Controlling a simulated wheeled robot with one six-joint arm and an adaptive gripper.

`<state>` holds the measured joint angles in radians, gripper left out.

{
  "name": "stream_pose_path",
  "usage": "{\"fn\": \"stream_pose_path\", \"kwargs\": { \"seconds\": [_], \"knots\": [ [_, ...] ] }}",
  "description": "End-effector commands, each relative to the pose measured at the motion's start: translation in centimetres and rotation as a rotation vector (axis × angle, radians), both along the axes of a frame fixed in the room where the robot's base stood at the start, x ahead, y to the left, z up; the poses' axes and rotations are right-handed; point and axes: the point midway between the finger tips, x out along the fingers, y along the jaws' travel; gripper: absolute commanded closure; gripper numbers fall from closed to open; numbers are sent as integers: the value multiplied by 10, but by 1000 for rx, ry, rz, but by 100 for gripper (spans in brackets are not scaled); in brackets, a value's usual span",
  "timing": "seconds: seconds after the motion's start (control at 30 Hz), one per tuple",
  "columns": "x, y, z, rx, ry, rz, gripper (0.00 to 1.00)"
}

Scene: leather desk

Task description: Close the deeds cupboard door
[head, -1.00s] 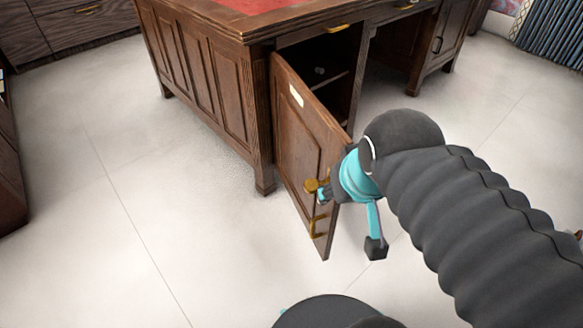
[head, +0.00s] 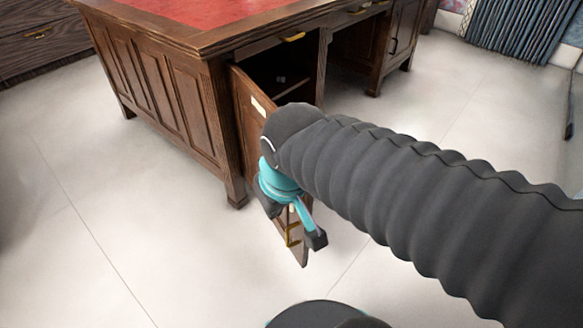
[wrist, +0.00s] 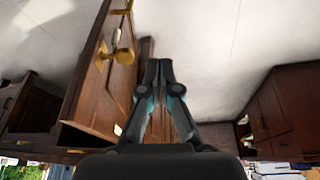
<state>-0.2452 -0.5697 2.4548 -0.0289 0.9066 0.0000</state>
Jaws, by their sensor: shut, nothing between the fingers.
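The deeds cupboard door (head: 246,100) stands open at the front of the wooden desk, hinged beside its near leg. A pale label (head: 258,105) is near its top, and a brass handle (head: 293,236) shows low down. My arm hides much of the door's middle. In the wrist view, the panelled door (wrist: 98,75) is on the left, with a brass knob (wrist: 123,54) on the face towards me. My gripper (wrist: 158,66) is shut and empty, just right of the door with a gap visible.
The desk (head: 165,80) has a red top (head: 200,8). The dark cupboard interior (head: 290,72) shows above my arm. Pale floor (head: 90,200) is clear to the left. A dark wooden cabinet (wrist: 285,105) stands at the right in the wrist view.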

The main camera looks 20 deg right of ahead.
Motion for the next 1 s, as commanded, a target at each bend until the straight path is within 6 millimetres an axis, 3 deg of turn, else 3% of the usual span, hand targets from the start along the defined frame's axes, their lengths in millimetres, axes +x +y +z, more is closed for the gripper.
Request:
{"fn": "stream_pose_path", "kwargs": {
  "seconds": [0.03,0.2,0.5,0.6,0.73,0.87,1.0],
  "knots": [
    [6,14,-4,-36,39,70,100],
    [20,44,-11,-227,153,348,100],
    [47,71,-4,-644,348,858,100],
    [59,71,8,-791,426,1007,100],
    [72,57,33,-929,524,1126,100],
    [73,43,54,-1010,608,1215,100],
    [68,36,59,-1032,679,1287,100]
  ]
}}
